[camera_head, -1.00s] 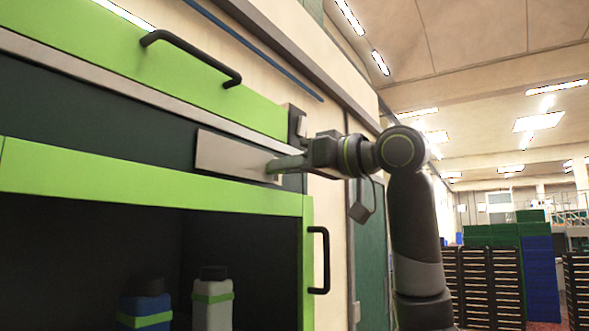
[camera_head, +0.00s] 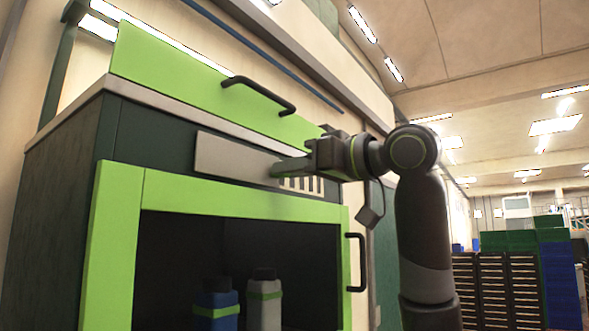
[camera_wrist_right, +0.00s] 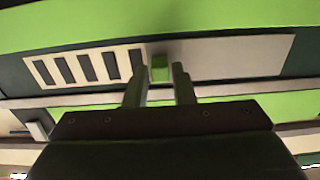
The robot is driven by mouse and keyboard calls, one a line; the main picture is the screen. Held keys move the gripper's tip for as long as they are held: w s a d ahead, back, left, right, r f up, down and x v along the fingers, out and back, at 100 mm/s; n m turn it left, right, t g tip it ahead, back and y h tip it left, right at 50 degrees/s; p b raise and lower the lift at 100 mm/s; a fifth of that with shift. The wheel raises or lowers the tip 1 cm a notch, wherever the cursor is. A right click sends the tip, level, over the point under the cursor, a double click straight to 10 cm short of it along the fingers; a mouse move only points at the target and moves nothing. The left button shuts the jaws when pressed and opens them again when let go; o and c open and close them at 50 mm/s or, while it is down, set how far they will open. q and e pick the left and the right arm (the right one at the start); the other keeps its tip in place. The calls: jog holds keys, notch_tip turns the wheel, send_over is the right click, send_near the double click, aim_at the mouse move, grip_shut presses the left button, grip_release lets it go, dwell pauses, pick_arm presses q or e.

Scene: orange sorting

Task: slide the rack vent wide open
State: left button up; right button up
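The rack vent is a pale grey sliding plate (camera_head: 235,157) on the dark band of the cabinet, above the green-framed opening. Several dark slots (camera_head: 301,184) in a pale grille show to the right of the plate. In the right wrist view the slots (camera_wrist_right: 88,68) lie to the left and the plate (camera_wrist_right: 230,57) to the right. A small green knob (camera_wrist_right: 159,69) stands at the plate's slot-side end. My right gripper (camera_head: 280,168) has its fingers (camera_wrist_right: 160,80) on either side of the knob, close against it. My left gripper is out of view.
A green upper panel with a black handle (camera_head: 258,92) is above the vent. A black upright handle (camera_head: 357,262) is below right. Two bottles (camera_head: 216,306) (camera_head: 264,303) stand inside the cabinet. Stacked crates (camera_head: 510,275) are far off at right.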

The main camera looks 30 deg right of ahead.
jog(key=shift+o, duration=1.5)
jog(key=shift+a, duration=0.1)
pick_arm(q)
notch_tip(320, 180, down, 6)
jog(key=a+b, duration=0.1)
jog(key=b, duration=0.5)
pick_arm(e)
jog(key=v, duration=1.7)
jog(key=shift+s, duration=0.2)
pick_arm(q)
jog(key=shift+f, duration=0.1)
pick_arm(e)
jog(key=shift+w+f, duration=0.1)
